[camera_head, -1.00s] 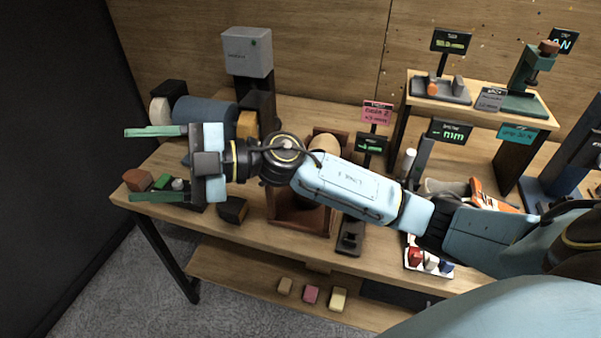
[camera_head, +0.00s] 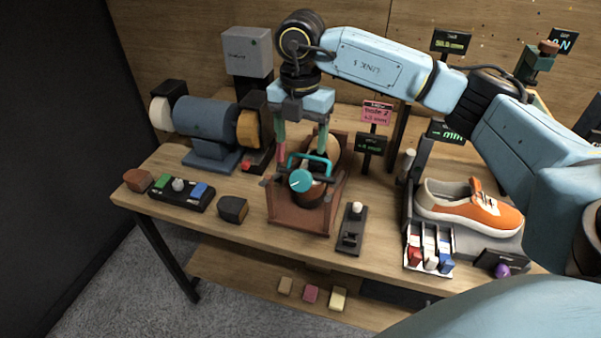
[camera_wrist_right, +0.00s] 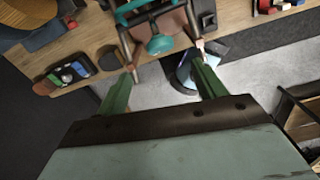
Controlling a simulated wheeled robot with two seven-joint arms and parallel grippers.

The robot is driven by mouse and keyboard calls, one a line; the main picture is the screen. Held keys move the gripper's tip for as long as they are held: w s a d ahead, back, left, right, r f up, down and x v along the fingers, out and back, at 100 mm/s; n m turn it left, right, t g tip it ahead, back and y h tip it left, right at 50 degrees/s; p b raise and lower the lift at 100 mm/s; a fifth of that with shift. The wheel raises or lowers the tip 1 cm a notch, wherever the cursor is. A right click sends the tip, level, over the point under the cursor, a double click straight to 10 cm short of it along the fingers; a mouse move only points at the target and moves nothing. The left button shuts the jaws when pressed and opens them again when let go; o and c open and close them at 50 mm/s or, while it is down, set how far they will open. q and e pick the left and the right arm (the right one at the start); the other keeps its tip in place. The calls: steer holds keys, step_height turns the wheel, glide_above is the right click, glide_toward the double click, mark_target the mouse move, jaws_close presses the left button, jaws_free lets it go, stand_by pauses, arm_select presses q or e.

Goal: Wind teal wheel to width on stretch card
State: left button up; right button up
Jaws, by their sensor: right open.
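The teal wheel (camera_head: 301,181) is on the front of a brown stretching fixture (camera_head: 296,217), with a teal curved bar behind it. It also shows in the right wrist view (camera_wrist_right: 159,44). The pink stretch card (camera_head: 377,112) stands on a post behind the fixture, and a dark display (camera_head: 370,145) with green digits is below it; the digits are too small to read surely. My right gripper (camera_head: 303,152) points down above the wheel, fingers apart on either side of the fixture's top. In the wrist view its green fingers (camera_wrist_right: 160,84) are open with nothing between them. My left gripper is not in view.
A bench grinder (camera_head: 207,122) stands left. A button box (camera_head: 181,192) and a dark block (camera_head: 233,209) lie in front. A small dark switch stand (camera_head: 351,229) is right of the fixture. An orange sneaker (camera_head: 470,209) and a small bottle rack (camera_head: 429,250) are further right.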

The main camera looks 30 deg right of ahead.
mark_target(300, 176)
step_height(300, 176, down, 10)
steer(key=shift+f, duration=0.25)
steer(key=c, duration=1)
steer(key=shift+o, duration=0.2)
steer(key=shift+a+p, duration=0.1)
steer(key=shift+p, duration=0.2)
